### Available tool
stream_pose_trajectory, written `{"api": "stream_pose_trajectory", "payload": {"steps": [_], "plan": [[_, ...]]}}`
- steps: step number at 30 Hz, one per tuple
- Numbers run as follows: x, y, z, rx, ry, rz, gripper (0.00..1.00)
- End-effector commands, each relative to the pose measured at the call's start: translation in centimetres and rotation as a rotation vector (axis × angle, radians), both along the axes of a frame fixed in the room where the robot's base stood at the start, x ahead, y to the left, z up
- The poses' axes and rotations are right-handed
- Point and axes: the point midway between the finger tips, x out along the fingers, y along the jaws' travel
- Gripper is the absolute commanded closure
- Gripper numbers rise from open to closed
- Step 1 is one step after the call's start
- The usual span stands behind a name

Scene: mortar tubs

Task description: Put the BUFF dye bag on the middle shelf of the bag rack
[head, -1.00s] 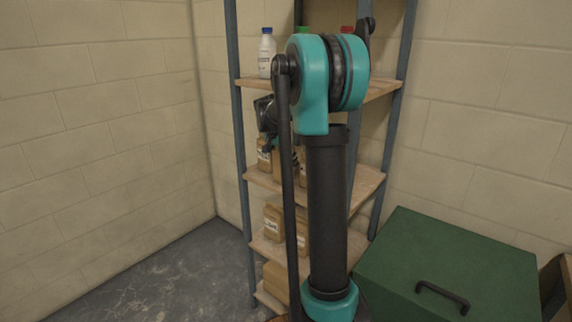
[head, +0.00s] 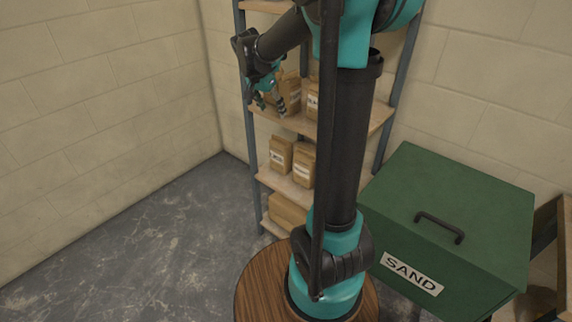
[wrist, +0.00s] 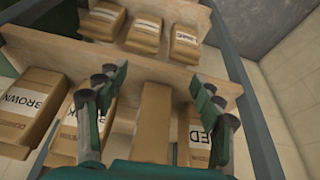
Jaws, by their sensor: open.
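My gripper (head: 270,106) is open at the front of a rack shelf, beside tan bags. In the wrist view the fingers of my gripper (wrist: 157,87) stand apart on either side of a narrow tan bag (wrist: 153,122) with no readable label, so I cannot tell if it is the BUFF bag. The bag rack (head: 250,130) has blue-grey posts and wooden shelves. On the same shelf are a BROWN bag (wrist: 27,103), a bag with a partly hidden label (wrist: 68,130) and a RED bag (wrist: 193,135).
Three more bags, including this one (wrist: 144,33), stand on another shelf. A green SAND bin (head: 450,230) stands right of the rack. Block walls enclose the corner. The floor (head: 140,235) at left is clear.

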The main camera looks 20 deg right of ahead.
Motion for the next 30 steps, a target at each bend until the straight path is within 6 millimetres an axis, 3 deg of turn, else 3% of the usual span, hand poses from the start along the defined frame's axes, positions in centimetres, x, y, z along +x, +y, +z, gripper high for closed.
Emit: {"api": "stream_pose_trajectory", "payload": {"steps": [12, 16, 21, 30], "plan": [[-17.3, 0.0, -9.3, 0.041, 0.035, 0.599, 0.33], [-21.7, 0.5, -12.0, 0.032, 0.020, 0.760, 0.33], [-25.0, 1.1, -14.1, 0.017, 0.003, 0.881, 0.33], [-25.6, 1.2, -14.5, 0.012, -0.001, 0.913, 0.33]]}}
